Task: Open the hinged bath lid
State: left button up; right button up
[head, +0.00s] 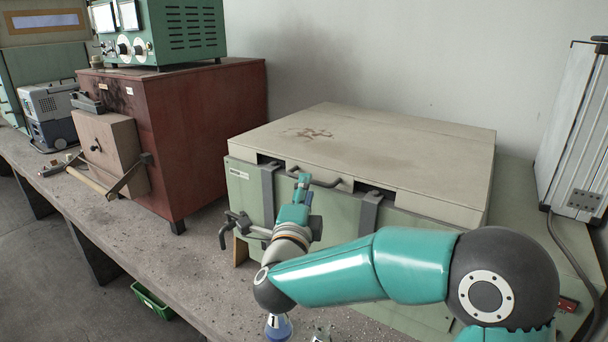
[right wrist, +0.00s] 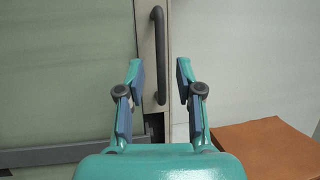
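The bath is a wide, pale green box with a beige hinged lid (head: 390,150), which lies flat and closed. A dark bar handle (head: 325,180) is fixed along the lid's front edge; it also shows in the right wrist view (right wrist: 158,50). My right gripper (head: 303,183) is at the bath's front, by the left end of the handle in the head view. In the right wrist view its two fingers (right wrist: 161,75) stand apart, with the handle appearing between them. I cannot tell whether they touch it. My left gripper is not in view.
A red-brown furnace (head: 210,130) with a green instrument (head: 180,35) on top stands left of the bath. A valve-like fitting (head: 238,228) sticks out at the bath's front left. A tall ribbed panel (head: 575,130) stands at right. The bench front (head: 150,225) has free room.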

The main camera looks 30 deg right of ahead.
jog(key=shift+p+x, duration=0.4)
jog(key=shift+x, duration=1.5)
jog(key=shift+f, duration=0.1)
grip_shut()
